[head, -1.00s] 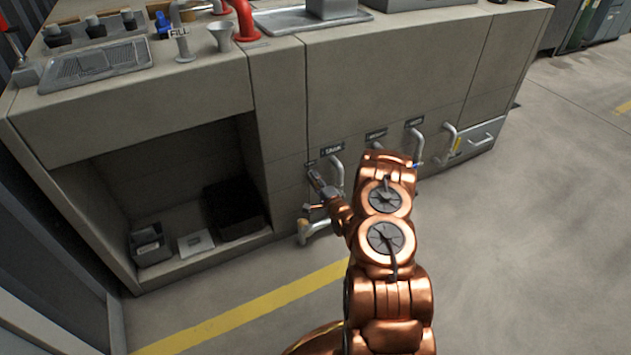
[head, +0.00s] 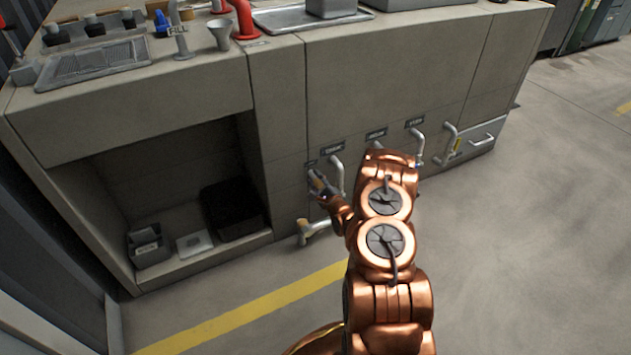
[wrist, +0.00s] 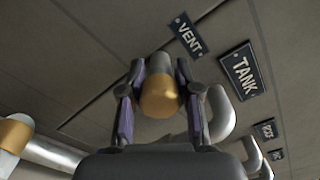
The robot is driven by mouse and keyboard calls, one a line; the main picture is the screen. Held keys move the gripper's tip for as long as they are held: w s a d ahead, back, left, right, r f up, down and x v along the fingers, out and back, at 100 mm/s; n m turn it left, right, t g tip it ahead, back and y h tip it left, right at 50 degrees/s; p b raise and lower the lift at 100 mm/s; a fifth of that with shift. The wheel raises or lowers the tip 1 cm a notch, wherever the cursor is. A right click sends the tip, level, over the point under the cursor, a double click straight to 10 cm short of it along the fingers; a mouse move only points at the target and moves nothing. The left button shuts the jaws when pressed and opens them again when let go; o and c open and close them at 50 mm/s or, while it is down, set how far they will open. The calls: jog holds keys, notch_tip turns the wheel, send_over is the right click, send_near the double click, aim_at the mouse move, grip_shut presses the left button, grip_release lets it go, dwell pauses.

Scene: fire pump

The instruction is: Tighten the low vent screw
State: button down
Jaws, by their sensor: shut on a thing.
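The low vent screw (wrist: 161,98) shows in the wrist view as a round brass-coloured end on a grey stem, just below the VENT label (wrist: 187,35). My gripper (wrist: 160,68) has one finger on each side of it and is shut on it. In the head view my gripper (head: 320,186) is at the panel front, left of my arm's copper joints. The screw is hidden there behind the fingers.
A TANK label (wrist: 243,71) and a bent grey pipe handle (wrist: 222,112) are close on the right. A brass-collared pipe outlet (head: 305,231) juts out low on the left. More handles (head: 449,142) line the panel to the right. The floor ahead is open.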

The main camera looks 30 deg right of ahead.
dwell(0.3)
jog(key=c, duration=0.8)
grip_release()
jog(key=shift+s, duration=0.15)
jog(key=s, duration=0.7)
jog(key=s+a, duration=0.1)
jog(key=s, duration=0.3)
jog(key=shift+s, duration=0.3)
